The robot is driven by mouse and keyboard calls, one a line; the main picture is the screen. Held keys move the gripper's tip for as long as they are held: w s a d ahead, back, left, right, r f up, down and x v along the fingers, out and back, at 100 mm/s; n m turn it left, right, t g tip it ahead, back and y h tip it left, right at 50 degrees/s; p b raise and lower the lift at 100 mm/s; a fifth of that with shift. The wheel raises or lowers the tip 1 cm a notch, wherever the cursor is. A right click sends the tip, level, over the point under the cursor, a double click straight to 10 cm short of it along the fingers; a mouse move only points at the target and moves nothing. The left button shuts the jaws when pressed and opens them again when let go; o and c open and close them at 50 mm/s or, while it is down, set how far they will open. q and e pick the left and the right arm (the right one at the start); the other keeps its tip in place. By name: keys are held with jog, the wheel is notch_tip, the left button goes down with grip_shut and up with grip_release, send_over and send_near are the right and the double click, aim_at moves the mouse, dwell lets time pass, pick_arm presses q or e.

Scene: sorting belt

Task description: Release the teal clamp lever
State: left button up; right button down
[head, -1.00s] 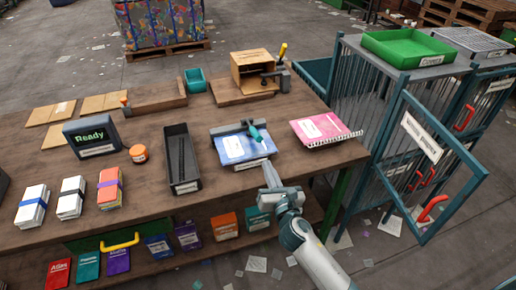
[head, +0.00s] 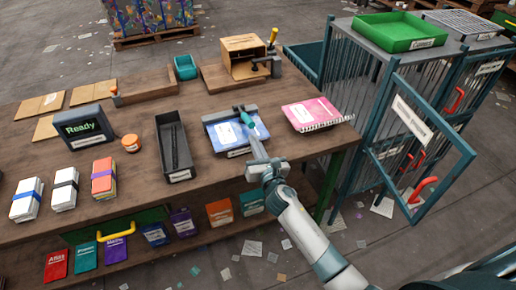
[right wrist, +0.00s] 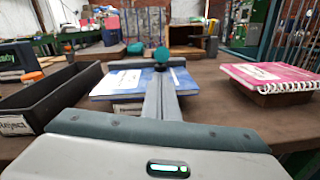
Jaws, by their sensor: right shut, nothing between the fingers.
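The teal clamp lever (head: 243,115) is on a dark clamp bar (head: 222,115) that lies across the back of a blue booklet (head: 223,133) on the bench. In the right wrist view the teal knob (right wrist: 161,55) shows just beyond my fingertips. My right gripper (head: 250,133) is shut and empty, reaching over the booklet from the front. Its closed fingers (right wrist: 160,90) point at the lever and cover its near end. I cannot tell whether they touch it. My left gripper is not in view.
A pink spiral notebook (head: 312,114) lies right of the booklet. A black tray (head: 175,150) stands to its left. A wooden box (head: 243,58) is behind. A wire cage (head: 385,100) with an open door stands at the right.

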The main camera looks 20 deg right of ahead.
aim_at(245, 118)
jog(key=shift+w, duration=2.3)
jog(key=shift+r+p, duration=0.15)
jog(key=shift+p, duration=0.15)
